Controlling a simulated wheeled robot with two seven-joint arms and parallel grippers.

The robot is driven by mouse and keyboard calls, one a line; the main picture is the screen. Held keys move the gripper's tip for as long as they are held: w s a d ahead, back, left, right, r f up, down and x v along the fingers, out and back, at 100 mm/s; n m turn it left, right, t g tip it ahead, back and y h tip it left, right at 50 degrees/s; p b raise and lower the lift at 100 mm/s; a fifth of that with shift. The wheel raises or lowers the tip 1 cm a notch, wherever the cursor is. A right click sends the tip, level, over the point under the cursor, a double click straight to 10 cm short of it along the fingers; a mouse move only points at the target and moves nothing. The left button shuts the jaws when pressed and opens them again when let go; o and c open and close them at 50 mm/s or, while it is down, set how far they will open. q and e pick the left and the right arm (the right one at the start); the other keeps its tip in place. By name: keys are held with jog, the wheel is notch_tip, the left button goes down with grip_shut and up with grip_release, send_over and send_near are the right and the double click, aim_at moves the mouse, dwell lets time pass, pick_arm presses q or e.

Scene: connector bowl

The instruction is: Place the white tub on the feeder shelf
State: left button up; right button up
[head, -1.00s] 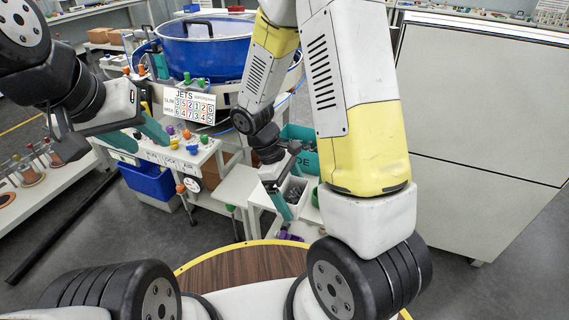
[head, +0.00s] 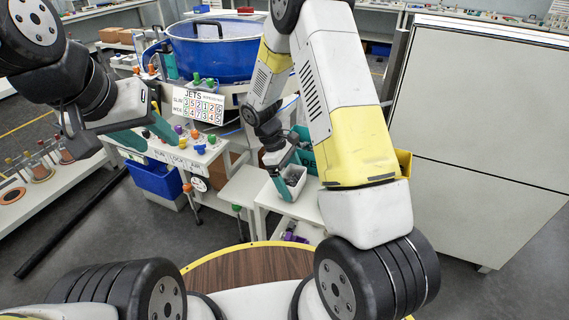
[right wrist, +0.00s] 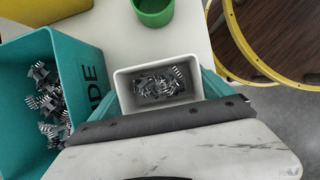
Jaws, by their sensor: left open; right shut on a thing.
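The white tub (right wrist: 119,93) is a small square bin with grey metal connectors in it, seen from above in the right wrist view. It also shows in the head view (head: 301,183), partly hidden by the gripper. My right gripper (right wrist: 162,90) is shut on the tub, a teal finger at either side. The tub looks upright and seems slightly above the white table (head: 287,207). My left gripper (head: 145,138) is open and empty at the left, before the feeder's control panel. A small white shelf (head: 243,187) stands left of the table, by the feeder; I cannot confirm it is the feeder shelf.
A teal bin (right wrist: 88,30) of connectors stands beside the tub, and a green cup (right wrist: 153,10) is beyond it. The blue feeder bowl (head: 212,62) is behind the grippers. A green-topped post (head: 237,209) rises near the small shelf. A grey cabinet (head: 480,130) fills the right.

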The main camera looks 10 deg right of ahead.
jog(key=shift+f, duration=0.15)
jog(key=o, duration=1.1)
jog(key=shift+o, duration=0.2)
